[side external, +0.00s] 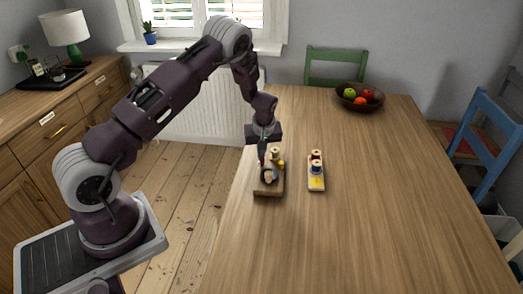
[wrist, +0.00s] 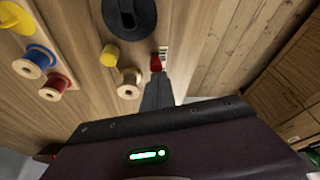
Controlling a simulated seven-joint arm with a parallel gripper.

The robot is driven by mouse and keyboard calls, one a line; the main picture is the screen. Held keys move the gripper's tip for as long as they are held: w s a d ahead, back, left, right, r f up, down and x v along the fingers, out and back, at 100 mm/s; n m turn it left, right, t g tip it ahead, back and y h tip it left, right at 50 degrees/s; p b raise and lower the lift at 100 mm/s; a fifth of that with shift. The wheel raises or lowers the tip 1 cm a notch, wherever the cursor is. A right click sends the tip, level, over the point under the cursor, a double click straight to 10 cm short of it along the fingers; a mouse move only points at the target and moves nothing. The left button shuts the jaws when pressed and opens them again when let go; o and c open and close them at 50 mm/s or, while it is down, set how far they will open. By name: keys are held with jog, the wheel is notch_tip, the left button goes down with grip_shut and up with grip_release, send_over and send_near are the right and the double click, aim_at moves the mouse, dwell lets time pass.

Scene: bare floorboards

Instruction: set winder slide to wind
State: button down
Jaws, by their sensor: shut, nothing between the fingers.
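The winder is a wooden block (side external: 268,191) on the table, with a dark round crank (wrist: 130,15), a yellow knob (wrist: 110,55) and a pale wooden spool (wrist: 130,84). In the wrist view a small red slide knob (wrist: 156,62) sits beside a small printed label (wrist: 164,52); the label is too small to read. My gripper (wrist: 157,80) is shut and empty, with its tips right at the red knob. I cannot tell whether they touch. In the side view my gripper (side external: 262,158) reaches down over the block's left side and partly hides the slide.
A second wooden board (side external: 316,186) with a blue spool (wrist: 34,62), a red spool (wrist: 55,87) and a yellow piece stands right of the winder. A fruit bowl (side external: 359,97) is at the far end. The near and right tabletop is clear.

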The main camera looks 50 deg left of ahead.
jog(key=a, duration=0.1)
jog(key=w+a, duration=0.1)
jog(key=a, duration=0.1)
jog(key=shift+w+f, duration=0.1)
jog(key=shift+w, duration=0.1)
jog(key=shift+w+r, duration=0.2)
jog(key=shift+r, duration=0.45)
jog(key=v, duration=0.9)
jog(key=shift+a, duration=0.2)
jog(key=s+d+r+m+t+h, duration=0.1)
jog(key=s+d+r+m, duration=0.1)
jog(key=s+d+r, duration=0.3)
jog(key=s+d+r+m+h, duration=0.1)
jog(key=d+r, duration=0.3)
jog(key=r, duration=0.4)
jog(key=s+d+r+m+t+h, duration=0.1)
jog(key=s+d+r+m, duration=0.1)
jog(key=s+d+r, duration=0.3)
jog(key=s+d+r+m, duration=0.1)
jog(key=s+d+m, duration=0.1)
jog(key=s, duration=0.5)
jog(key=s+d+r+m+t, duration=0.1)
jog(key=s+d+r+m, duration=0.1)
jog(key=s, duration=0.5)
jog(key=s+d+r+m, duration=0.2)
jog(key=s+d, duration=0.3)
jog(key=s, duration=0.3)
jog(key=shift+m+t+h, duration=0.3)
jog(key=shift+m+t, duration=0.1)
jog(key=shift+m, duration=0.4)
